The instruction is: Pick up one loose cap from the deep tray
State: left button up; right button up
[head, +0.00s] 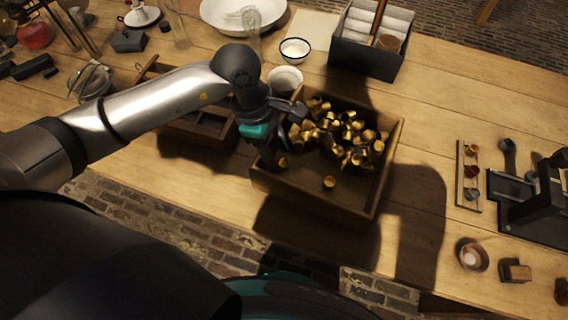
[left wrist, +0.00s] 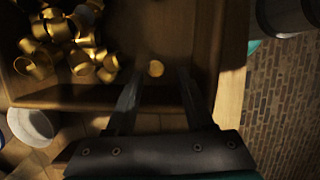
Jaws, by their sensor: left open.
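The deep tray (head: 318,197) is a wooden box on the table holding a heap of loose gold caps (head: 345,128). My left gripper (head: 282,148) is over the tray's left side, open and empty. The heap (left wrist: 75,42) is at the upper left there. My right gripper is not in view.
A shallower wooden tray (head: 205,128) stands left of the deep tray, partly under my left arm. White bowls (head: 285,78) and a box of white rolls (head: 365,55) stand behind. A dark stand (head: 535,205) is at right. Bare table lies right of the tray.

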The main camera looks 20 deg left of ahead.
aim_at(285, 169)
pick_arm(q)
jog(key=x, duration=0.3)
grip_shut()
dwell(0.4)
